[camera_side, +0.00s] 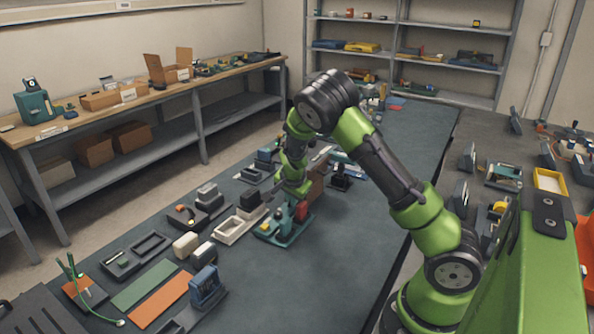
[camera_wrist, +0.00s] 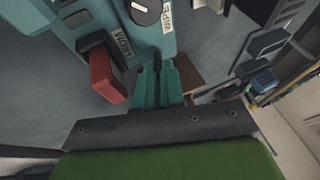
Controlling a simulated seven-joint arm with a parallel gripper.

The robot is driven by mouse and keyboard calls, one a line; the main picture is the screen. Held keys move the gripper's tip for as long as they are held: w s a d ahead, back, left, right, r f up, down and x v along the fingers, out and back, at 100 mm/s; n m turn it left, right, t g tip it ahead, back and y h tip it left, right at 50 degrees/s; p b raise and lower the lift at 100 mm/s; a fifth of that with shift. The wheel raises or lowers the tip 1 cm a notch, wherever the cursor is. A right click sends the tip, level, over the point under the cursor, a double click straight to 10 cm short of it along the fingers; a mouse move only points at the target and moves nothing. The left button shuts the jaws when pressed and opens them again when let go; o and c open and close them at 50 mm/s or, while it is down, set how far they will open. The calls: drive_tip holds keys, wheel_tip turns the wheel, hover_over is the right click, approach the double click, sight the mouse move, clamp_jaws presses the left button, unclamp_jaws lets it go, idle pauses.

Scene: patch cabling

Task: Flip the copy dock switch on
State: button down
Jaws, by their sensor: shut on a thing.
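A teal unit (camera_side: 283,232) with a red block (camera_side: 301,211) stands on the dark bench mat below my arm. My gripper (camera_wrist: 157,68) has teal fingers, close together at the unit's near edge, just right of the red block. They are shut on a small dark piece, mostly hidden between the tips. I cannot make out whether it is the switch. In the side view my arm hides the fingertips.
A cream tray (camera_side: 229,231) and a black block (camera_side: 250,200) stand left of the teal unit. A brown block (camera_side: 318,184) is close behind it. A blue device (camera_side: 206,285) and green and orange mats lie nearer the front. The mat right of the unit is clear.

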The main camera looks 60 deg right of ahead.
idle(0.3)
drive_tip(key=c, duration=1.2)
unclamp_jaws()
drive_tip(key=shift+c, duration=0.2)
